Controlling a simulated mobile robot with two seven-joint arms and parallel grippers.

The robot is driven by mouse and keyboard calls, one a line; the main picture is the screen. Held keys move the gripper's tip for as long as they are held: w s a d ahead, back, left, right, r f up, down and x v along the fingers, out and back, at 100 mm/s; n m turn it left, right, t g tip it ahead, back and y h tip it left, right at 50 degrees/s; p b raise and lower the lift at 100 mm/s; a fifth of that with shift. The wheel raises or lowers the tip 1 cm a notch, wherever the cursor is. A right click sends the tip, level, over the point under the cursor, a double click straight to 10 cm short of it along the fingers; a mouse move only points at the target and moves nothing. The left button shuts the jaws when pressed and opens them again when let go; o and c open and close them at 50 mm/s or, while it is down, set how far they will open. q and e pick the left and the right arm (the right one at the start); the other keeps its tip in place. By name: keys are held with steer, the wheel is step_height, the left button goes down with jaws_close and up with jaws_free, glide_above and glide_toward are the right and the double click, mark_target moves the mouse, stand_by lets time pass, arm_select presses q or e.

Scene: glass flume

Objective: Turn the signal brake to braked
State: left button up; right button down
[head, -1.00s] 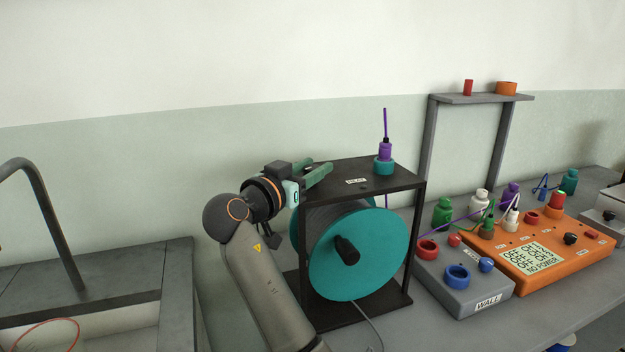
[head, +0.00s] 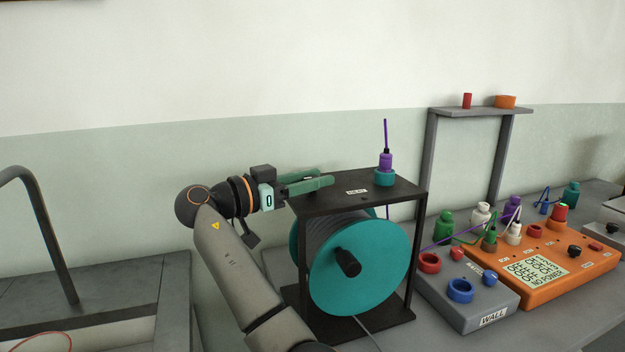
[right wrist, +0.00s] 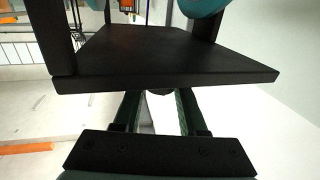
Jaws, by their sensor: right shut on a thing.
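A black reel stand (head: 412,270) with a teal reel (head: 385,275) stands on the bench. A small label on its top plate is too small to read surely. My right gripper (head: 328,181) is at the left edge of that plate, its green fingers pointing right. In the right wrist view, the fingers (right wrist: 160,98) reach to the plate's edge (right wrist: 165,82). A dark rounded part (right wrist: 160,92), apparently the signal brake, shows between the fingertips, mostly hidden behind the plate. The gripper is shut on it. Its setting cannot be read. My left gripper is not in view.
A purple plug (head: 385,161) stands upright in a teal socket (head: 385,178) on the stand's top. A grey WALL box (head: 465,300) and an orange instrument (head: 590,265) with cables are at right. A grey shelf (head: 480,112) stands behind. A basin (head: 110,270) is at left.

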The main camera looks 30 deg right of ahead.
steer(key=shift+c, duration=2.3)
jaws_free()
steer(key=a, duration=1.2)
steer(key=shift+a+b, duration=0.2)
steer(key=shift+b, duration=0.2)
